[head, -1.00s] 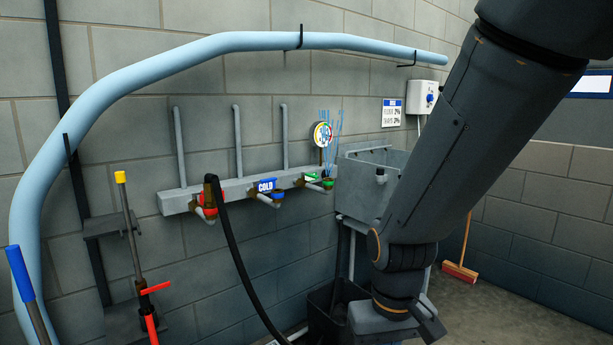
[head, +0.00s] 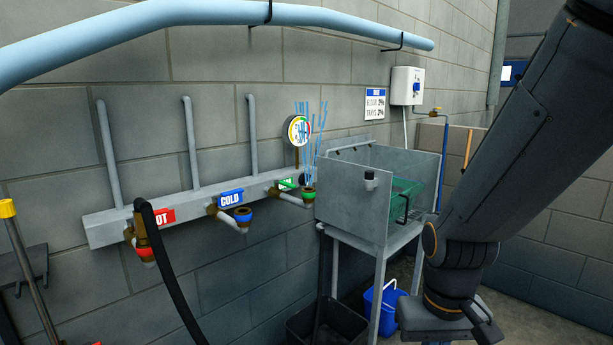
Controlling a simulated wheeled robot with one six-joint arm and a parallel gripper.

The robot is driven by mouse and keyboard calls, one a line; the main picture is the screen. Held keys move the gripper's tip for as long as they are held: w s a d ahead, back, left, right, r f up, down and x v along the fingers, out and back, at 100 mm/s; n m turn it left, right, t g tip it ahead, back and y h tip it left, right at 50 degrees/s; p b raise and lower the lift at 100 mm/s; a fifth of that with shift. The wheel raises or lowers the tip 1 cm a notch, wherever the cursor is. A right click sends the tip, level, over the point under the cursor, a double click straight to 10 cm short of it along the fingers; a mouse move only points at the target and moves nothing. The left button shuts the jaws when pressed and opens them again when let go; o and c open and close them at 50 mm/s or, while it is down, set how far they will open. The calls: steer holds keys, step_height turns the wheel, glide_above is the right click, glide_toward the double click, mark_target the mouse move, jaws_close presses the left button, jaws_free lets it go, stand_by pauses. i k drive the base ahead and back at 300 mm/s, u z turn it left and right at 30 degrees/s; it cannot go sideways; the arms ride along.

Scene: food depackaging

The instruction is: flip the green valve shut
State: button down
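The green valve (head: 309,193) is a green-ringed brass fitting at the right end of the grey wall manifold (head: 105,230). Blue spray lines (head: 311,140) rise above it. A green tag (head: 287,184) sits just left of it, partly hidden by the gauge stem. My gripper (head: 448,325) is at the lower right, well apart from the valve and lower than it.
A red HOT valve (head: 146,248) with a black hose and a blue COLD valve (head: 243,215) share the manifold. A round gauge (head: 298,130) stands behind the spray. A metal sink (head: 350,207) stands right of the green valve, between it and my arm. A blue bucket (head: 380,310) is below.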

mark_target(287, 185)
steer(key=u, duration=0.25)
steer(key=i, duration=1)
steer(key=u, duration=0.5)
